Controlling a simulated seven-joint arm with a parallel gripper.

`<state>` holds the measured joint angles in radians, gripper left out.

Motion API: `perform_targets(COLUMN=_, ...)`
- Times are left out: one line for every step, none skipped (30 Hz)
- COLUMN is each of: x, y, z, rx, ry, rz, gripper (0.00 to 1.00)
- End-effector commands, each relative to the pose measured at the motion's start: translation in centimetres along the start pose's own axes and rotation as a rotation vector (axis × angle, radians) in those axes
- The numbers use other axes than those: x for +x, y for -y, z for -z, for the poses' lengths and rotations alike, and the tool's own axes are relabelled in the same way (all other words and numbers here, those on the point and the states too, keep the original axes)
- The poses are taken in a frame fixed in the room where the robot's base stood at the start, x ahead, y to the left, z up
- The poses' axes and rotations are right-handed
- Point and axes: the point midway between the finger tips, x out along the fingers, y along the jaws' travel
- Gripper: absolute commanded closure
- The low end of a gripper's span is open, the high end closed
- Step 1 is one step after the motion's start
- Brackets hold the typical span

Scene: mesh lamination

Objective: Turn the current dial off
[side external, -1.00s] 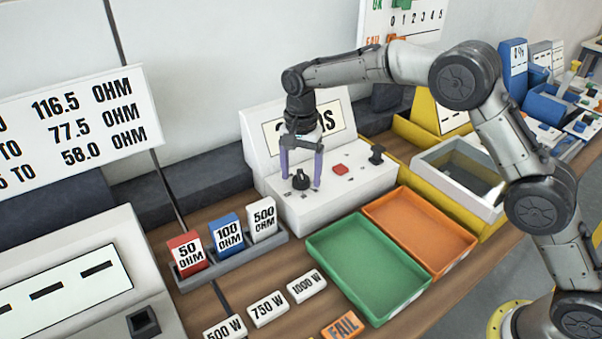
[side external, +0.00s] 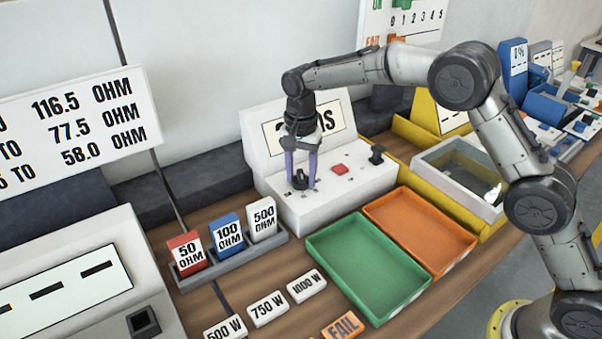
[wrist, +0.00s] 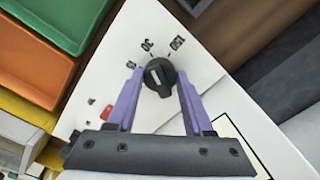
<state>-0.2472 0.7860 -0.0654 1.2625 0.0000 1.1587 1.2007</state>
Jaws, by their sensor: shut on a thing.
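The current dial (side external: 299,180) is a black round knob on the sloped top of the white control box (side external: 345,200). In the wrist view the dial (wrist: 160,76) has a pale pointer line, with small black printed marks around its far side, too small to read surely. My gripper (side external: 300,182) reaches down from above, its two purple fingers one on each side of the dial. In the wrist view my gripper (wrist: 158,80) is closed in on the knob. The dial stays seated on the box.
A red button (side external: 340,169) and a black switch (side external: 377,154) sit to the dial's right on the same box. A green tray (side external: 318,247) and an orange tray (side external: 385,208) lie in front. A rack of resistance blocks (side external: 235,250) stands to the left.

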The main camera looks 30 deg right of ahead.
Motion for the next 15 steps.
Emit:
perform_targets(x=-0.07, y=0.00, z=0.00, rx=-0.007, ry=0.000, rz=0.000, gripper=1.00)
perform_targets(x=-0.07, y=0.00, z=0.00, rx=-0.013, ry=0.000, rz=0.000, gripper=1.00)
perform_targets(x=-0.09, y=0.00, z=0.01, rx=-0.024, ry=0.000, rz=0.001, gripper=1.00)
perform_targets(x=-0.10, y=0.00, z=0.01, rx=-0.033, ry=0.000, rz=0.001, gripper=1.00)
perform_targets(x=-0.10, y=0.00, z=0.01, rx=-0.044, ry=0.000, rz=0.001, gripper=1.00)
perform_targets(x=-0.11, y=0.00, z=0.00, rx=-0.062, ry=0.000, rz=0.001, gripper=1.00)
perform_targets(x=-0.11, y=-0.01, z=0.00, rx=-0.077, ry=0.000, rz=0.001, gripper=1.00)
perform_targets(x=-0.10, y=-0.02, z=0.00, rx=-0.094, ry=0.000, rz=0.000, gripper=1.00)
perform_targets(x=-0.12, y=-0.01, z=0.00, rx=-0.120, ry=0.000, rz=0.001, gripper=1.00)
perform_targets(x=-0.14, y=0.00, z=0.01, rx=-0.140, ry=-0.001, rz=0.001, gripper=1.00)
perform_targets(x=-0.15, y=0.00, z=0.01, rx=-0.163, ry=-0.001, rz=0.001, gripper=1.00)
perform_targets(x=-0.12, y=0.00, z=0.01, rx=-0.195, ry=-0.001, rz=0.001, gripper=1.00)
perform_targets(x=-0.11, y=0.00, z=0.01, rx=-0.221, ry=0.000, rz=0.001, gripper=1.00)
perform_targets(x=-0.12, y=0.00, z=0.00, rx=-0.247, ry=0.000, rz=0.001, gripper=1.00)
perform_targets(x=-0.13, y=-0.01, z=0.00, rx=-0.283, ry=0.000, rz=0.001, gripper=1.00)
